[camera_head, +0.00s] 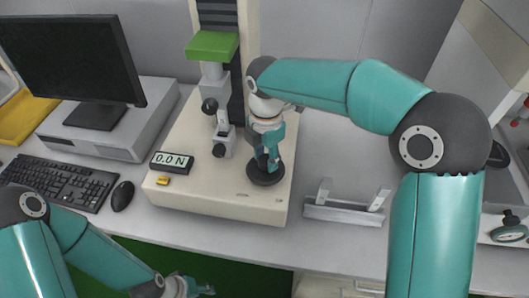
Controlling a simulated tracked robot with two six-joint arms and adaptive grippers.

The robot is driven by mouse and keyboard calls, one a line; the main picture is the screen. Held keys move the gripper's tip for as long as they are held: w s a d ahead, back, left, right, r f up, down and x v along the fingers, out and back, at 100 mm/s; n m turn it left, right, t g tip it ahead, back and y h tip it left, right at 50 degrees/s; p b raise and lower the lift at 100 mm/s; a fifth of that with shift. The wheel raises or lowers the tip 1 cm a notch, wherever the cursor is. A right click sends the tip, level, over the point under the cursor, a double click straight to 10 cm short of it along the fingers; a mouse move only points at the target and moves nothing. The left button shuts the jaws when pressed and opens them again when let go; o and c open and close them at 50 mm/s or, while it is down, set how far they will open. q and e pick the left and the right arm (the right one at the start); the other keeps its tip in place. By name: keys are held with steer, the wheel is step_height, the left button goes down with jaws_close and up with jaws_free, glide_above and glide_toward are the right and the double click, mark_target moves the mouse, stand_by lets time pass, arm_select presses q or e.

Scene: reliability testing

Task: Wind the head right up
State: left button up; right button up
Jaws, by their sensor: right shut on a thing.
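A cream test stand (225,200) stands on the bench with a dark column. A green block (212,45) sits on the column high up, with a pale grey cylinder below it. A black round handwheel (266,175) lies on the right front of the stand's base. My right gripper (270,158) points down over the handwheel and is shut on it; the gripper hides the part it grips. My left gripper (203,289) is low at the bottom edge, away from the stand, partly cut off; its jaw opening is unclear.
A small display (172,162) on the base reads 0.0 N, beside a yellow piece (163,181). A black-knobbed fixture (220,130) stands left of my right gripper. A metal bracket (345,208) lies right of the stand. Monitor, keyboard (58,184) and mouse (122,196) are left.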

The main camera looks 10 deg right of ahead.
steer(key=m, duration=0.3)
steer(key=shift+w+a+r+m+p, duration=0.1)
steer(key=shift+r+m+p, duration=0.05)
steer(key=shift+m+p, duration=0.2)
steer(key=m, duration=0.3)
steer(key=shift+m, duration=0.35)
steer(key=m, duration=0.3)
steer(key=shift+m, duration=0.3)
steer(key=m, duration=0.4)
steer(key=shift+m, duration=0.3)
steer(key=m, duration=0.5)
steer(key=shift+w, duration=0.1)
steer(key=m, duration=0.5)
steer(key=shift+b, duration=0.35)
steer(key=shift+m, duration=0.3)
steer(key=o, duration=1.1)
steer(key=shift+o, duration=0.2)
